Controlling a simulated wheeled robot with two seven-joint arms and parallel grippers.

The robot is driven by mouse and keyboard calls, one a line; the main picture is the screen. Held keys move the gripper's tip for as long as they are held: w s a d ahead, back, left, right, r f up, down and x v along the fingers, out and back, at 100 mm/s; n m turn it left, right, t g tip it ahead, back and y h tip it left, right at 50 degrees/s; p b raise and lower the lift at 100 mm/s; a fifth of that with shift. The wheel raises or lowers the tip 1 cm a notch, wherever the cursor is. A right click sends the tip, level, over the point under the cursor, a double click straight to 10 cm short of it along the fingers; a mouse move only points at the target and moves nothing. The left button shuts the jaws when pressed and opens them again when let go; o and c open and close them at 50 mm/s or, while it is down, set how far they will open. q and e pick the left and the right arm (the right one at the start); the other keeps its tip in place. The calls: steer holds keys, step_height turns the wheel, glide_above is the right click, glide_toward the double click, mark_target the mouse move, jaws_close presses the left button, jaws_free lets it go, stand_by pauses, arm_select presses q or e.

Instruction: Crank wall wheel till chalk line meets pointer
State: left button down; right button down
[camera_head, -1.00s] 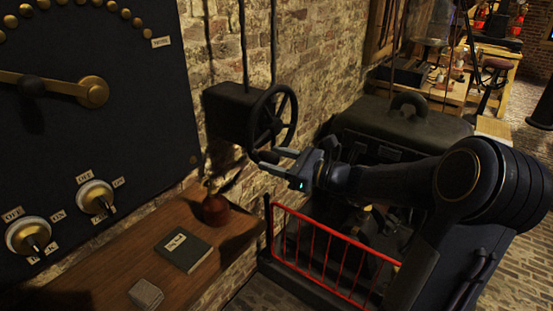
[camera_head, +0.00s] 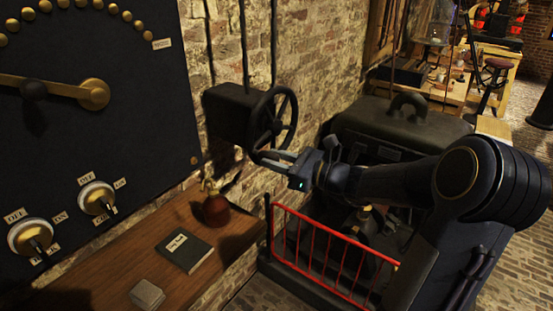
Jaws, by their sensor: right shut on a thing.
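The black spoked wall wheel (camera_head: 285,104) is mounted on the side of a dark box (camera_head: 226,110) on the brick wall. My right gripper (camera_head: 268,156) is at the wheel's lower rim, shut on what looks like the crank handle, which is mostly hidden by the fingers. I cannot make out a chalk line or a pointer at the wheel. My left gripper is not in view.
A wooden shelf (camera_head: 115,262) below holds a red-brown bottle (camera_head: 215,208), a dark book (camera_head: 184,250) and a small grey block (camera_head: 147,294). A red railing (camera_head: 335,232) stands beneath my right arm. A dark panel (camera_head: 110,130) with knobs fills the left.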

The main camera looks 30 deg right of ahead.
step_height(320, 180, up, 4)
steer(key=m+p, duration=0.4)
steer(key=p, duration=0.1)
steer(key=shift+r+t+p, duration=0.1)
steer(key=shift+t+p, duration=0.3)
steer(key=shift+w+d+r+m+p, duration=0.1)
steer(key=shift+d+r+m+p, duration=0.1)
steer(key=shift+r+m+p, duration=0.8)
steer(key=shift+f+p, duration=0.25)
steer(key=shift+p, duration=0.1)
steer(key=c, duration=1.1)
jaws_free()
steer(key=shift+f, duration=0.1)
